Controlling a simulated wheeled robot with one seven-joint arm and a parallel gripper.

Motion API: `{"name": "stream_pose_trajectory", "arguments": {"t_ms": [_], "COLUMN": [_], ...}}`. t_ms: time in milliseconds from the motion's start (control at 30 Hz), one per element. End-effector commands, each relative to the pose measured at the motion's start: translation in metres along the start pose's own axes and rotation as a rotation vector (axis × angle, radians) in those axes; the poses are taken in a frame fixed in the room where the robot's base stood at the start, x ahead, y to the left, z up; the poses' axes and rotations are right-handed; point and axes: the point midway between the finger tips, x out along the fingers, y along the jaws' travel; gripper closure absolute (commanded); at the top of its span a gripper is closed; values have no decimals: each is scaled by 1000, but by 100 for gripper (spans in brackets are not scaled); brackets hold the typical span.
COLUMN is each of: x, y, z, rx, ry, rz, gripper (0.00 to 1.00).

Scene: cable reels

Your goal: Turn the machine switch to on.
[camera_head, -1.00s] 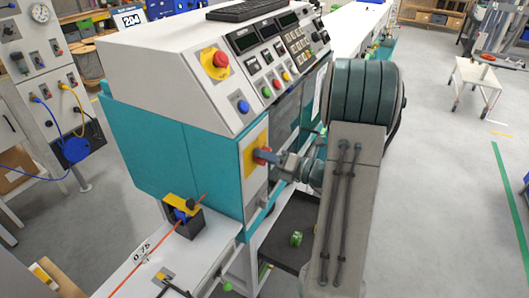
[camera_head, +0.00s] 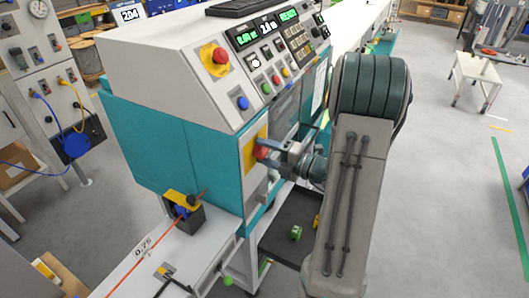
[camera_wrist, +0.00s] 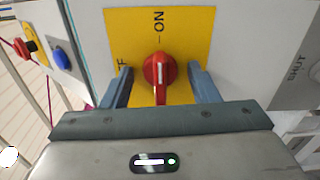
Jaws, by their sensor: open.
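In the head view the red knob (camera_head: 261,152) shows beside my gripper (camera_head: 275,150). In the wrist view my gripper (camera_wrist: 162,78) is open, with one blue-grey finger on each side of the knob and visible gaps between. The machine's displays (camera_head: 267,27) are lit green and white.
A red emergency button (camera_head: 220,56) on a yellow base and a blue button (camera_head: 242,103) sit on the sloped panel above. A wire guide (camera_head: 183,210) with an orange cable stands on the bench at lower left.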

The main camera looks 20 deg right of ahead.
Motion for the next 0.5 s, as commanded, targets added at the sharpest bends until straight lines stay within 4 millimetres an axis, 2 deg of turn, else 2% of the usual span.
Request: {"name": "stream_pose_trajectory", "arguments": {"t_ms": [233,500], "x": [-2,-24], "y": [0,0], "z": [0,0], "rx": [0,-1], "ry": [0,-1], "rz": [0,-2], "gripper": [45,45]}}
